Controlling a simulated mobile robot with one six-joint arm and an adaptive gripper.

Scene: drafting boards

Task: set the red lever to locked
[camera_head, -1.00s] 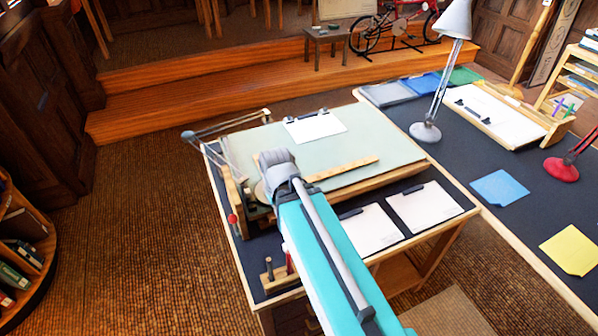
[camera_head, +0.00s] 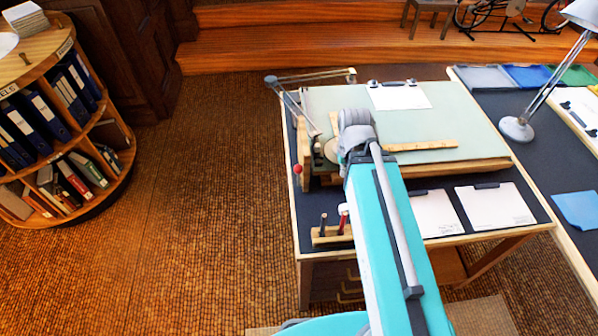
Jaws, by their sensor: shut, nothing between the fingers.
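The red lever shows as a small red round knob (camera_head: 297,169) at the left side of the tilted drafting board (camera_head: 450,118), near the table's left edge. Its stem and any lock marking are too small to make out. My teal and grey arm reaches up from the bottom of the view over the table. Its grey end joint is over the board's lower left part, to the right of the red knob. My gripper is hidden behind the arm, so its fingers and their distance from the knob cannot be seen.
A jointed drafting arm (camera_head: 292,97) stands at the board's upper left corner. A wooden pen holder (camera_head: 331,237) sits at the table's front left. Two clipboards (camera_head: 497,207) lie at the front right. A round bookshelf (camera_head: 100,160) stands left; the floor between is clear.

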